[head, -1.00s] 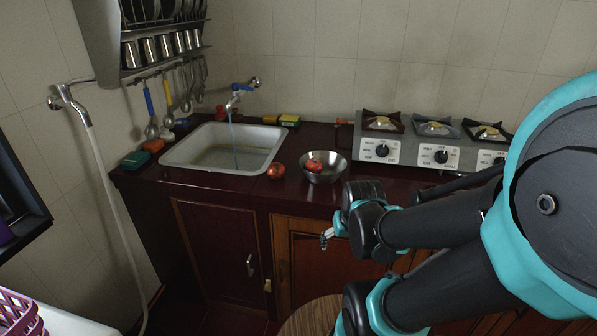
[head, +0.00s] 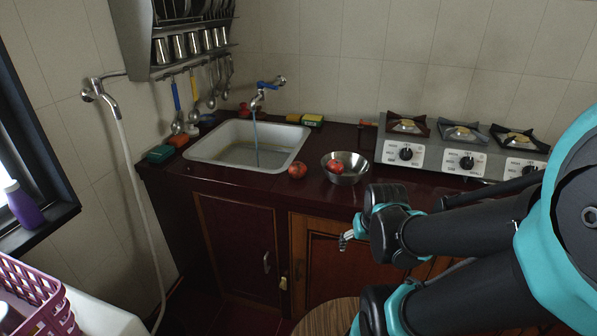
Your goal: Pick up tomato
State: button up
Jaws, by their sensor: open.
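One red tomato (head: 298,170) sits on the dark red counter (head: 230,190), between the sink and a metal bowl. Another red tomato-like item (head: 336,167) lies inside the steel bowl (head: 350,172). My gripper (head: 344,239) is in front of the counter, below and to the right of the loose tomato and apart from it. It is small in view, and its jaws are open with nothing seen in them.
A white sink (head: 248,146) with a running tap (head: 262,92) is at the left. A gas stove (head: 460,148) stands at the right. A round wooden stool top (head: 330,316) is below my arm. A pink basket (head: 35,295) is at lower left.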

aim_at(297, 170)
jog(key=k, duration=0.25)
jog(key=k+u, duration=0.2)
jog(key=u, duration=0.3)
jog(key=k+j+u, duration=0.1)
jog(key=u, duration=0.4)
jog(key=l+u, duration=0.35)
jog(key=l, duration=0.15)
jog(key=l+u, duration=0.3)
jog(key=l, duration=0.15)
jog(key=k, duration=0.05)
